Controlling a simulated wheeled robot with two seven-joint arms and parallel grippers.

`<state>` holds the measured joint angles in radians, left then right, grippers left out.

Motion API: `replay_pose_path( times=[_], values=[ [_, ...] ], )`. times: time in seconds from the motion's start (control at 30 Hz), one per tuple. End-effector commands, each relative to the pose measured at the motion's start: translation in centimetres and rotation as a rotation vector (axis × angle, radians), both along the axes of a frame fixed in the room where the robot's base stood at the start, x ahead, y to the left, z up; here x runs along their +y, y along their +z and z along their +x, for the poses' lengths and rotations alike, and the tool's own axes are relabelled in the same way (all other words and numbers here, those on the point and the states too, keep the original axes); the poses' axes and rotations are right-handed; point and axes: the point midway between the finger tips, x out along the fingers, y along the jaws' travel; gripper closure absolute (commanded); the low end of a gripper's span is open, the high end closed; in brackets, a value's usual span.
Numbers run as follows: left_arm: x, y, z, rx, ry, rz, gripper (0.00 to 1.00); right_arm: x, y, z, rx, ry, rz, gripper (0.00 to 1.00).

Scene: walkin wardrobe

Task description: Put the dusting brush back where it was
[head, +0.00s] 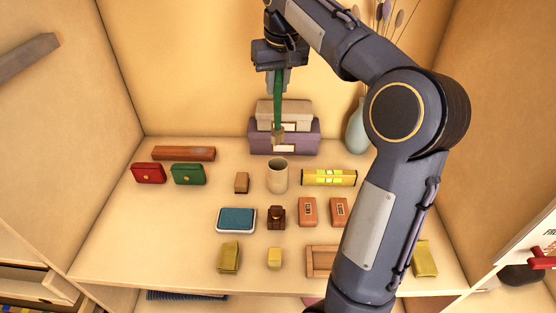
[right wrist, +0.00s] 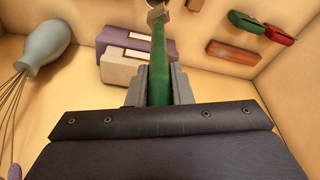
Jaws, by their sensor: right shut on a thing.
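The dusting brush (head: 278,102) has a green handle and a pale tan head that points down. My right gripper (head: 277,76) is shut on the upper end of its handle and holds it above the shelf. In the right wrist view the green brush handle (right wrist: 161,76) runs between the fingers of my right gripper (right wrist: 159,84). A beige cup (head: 277,177) stands upright on the shelf below the brush head, apart from it. The cup's rim looks open and nothing stands in it. My left gripper is not in view.
Stacked boxes (head: 284,138) and a pale blue vase (head: 356,132) stand at the back. A yellow level (head: 329,177) lies right of the cup, a small brown block (head: 242,183) left of it. Red and green pouches (head: 188,174) are at left. Several small items fill the front.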

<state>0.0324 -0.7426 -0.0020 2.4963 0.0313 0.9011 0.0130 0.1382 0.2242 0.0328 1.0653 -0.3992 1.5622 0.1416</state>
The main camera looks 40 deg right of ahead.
Motion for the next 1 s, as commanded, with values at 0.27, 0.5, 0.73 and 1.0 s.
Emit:
replay_pose_path(
  times=[0.27, 0.5, 0.73, 1.0],
  values=[
    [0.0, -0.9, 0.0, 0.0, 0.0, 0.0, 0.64, 0.0, -7.5, -0.2, 0.008, -0.001, 0.002, 1.0],
    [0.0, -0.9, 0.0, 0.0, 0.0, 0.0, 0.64, 0.0, -11.7, -0.1, 0.004, 0.0, 0.0, 1.0],
    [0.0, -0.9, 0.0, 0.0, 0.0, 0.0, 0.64, 0.0, -14.1, -0.1, 0.006, -0.001, 0.001, 1.0],
    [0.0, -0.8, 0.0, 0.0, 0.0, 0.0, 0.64, 0.0, -16.8, -0.1, 0.002, -0.001, 0.0, 1.0]
  ],
)
